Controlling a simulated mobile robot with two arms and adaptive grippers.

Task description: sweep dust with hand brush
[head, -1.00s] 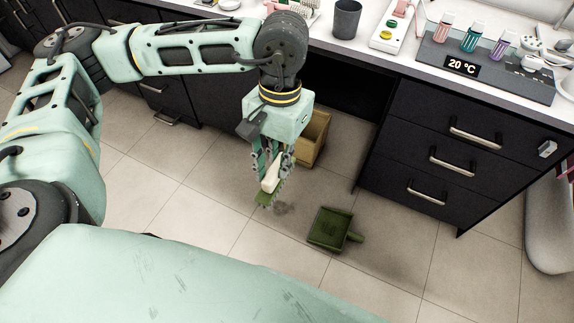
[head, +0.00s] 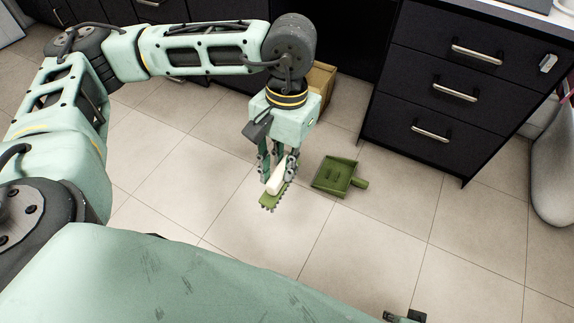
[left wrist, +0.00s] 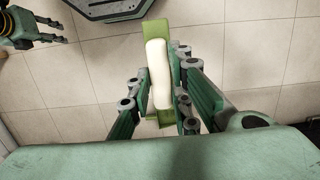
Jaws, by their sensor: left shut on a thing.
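My left gripper (head: 277,168) is shut on the hand brush, which has a cream handle (head: 276,180) and a green bristle head (head: 272,198). The brush is tilted, low over or on the floor; I cannot tell if the bristles touch. In the left wrist view the cream handle (left wrist: 158,73) lies between the fingers. A green dustpan (head: 333,176) lies on the floor right of the brush, apart from it, its handle pointing right. I cannot make out any dust clearly. My right gripper (left wrist: 58,30) shows in the left wrist view, open and empty.
A yellowish bin (head: 322,78) stands behind my left gripper. A dark drawer cabinet (head: 440,95) with metal handles stands at the back right. A pale rounded object (head: 552,180) is at the right edge. The tiled floor in front of the brush is clear.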

